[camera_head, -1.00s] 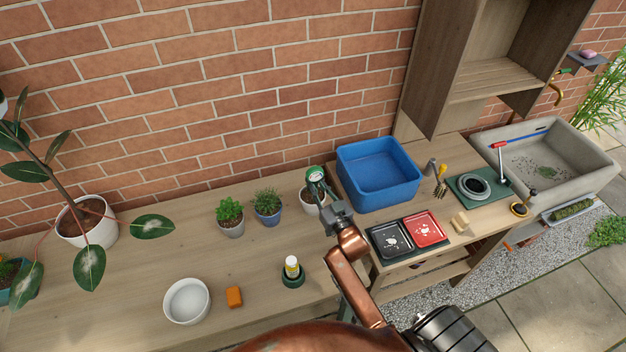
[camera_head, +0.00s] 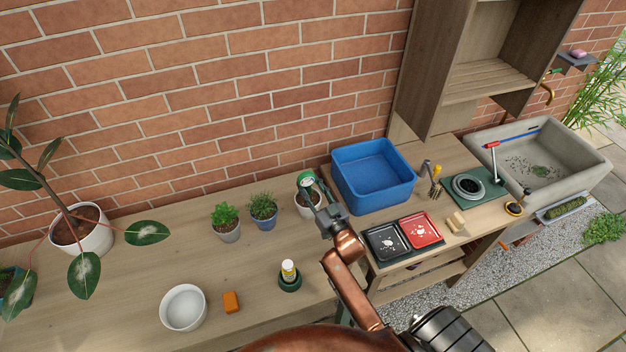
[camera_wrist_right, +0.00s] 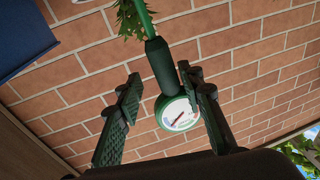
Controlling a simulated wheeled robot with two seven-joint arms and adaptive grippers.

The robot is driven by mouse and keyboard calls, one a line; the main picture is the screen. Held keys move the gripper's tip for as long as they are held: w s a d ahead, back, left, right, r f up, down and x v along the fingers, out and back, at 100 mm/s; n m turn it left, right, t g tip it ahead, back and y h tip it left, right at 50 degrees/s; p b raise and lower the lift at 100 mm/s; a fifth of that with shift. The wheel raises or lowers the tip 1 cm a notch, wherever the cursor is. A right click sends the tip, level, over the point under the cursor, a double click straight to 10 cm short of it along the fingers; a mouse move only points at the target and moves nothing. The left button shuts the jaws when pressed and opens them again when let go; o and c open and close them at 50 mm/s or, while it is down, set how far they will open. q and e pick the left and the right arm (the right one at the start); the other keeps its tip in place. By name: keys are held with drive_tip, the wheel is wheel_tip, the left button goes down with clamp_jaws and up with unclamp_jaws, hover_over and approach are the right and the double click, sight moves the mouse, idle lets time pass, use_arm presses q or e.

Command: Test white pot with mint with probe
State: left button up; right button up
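The white pot (camera_head: 306,212) stands at the back of the wooden bench, partly hidden by my right arm. The probe has a round white dial in a green case (camera_head: 306,180), just above this pot. The probe's green stem runs to the mint's leaves (camera_wrist_right: 130,20) at the picture's top edge. Whether its tip is in soil is hidden. My left gripper is out of view.
A grey pot (camera_head: 228,232) and a blue pot (camera_head: 264,223) with herbs stand left of the white pot. A blue tub (camera_head: 372,178) stands close on the right. A white bowl (camera_head: 183,308), orange block (camera_head: 231,302) and small bottle (camera_head: 289,270) lie nearer the front.

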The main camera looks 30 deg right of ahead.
drive_tip(key=s+f, duration=0.1)
drive_tip(key=s, duration=1.1)
drive_tip(key=shift+a, duration=0.35)
drive_tip(key=shift+w+f, duration=0.1)
drive_tip(key=shift+f, duration=0.05)
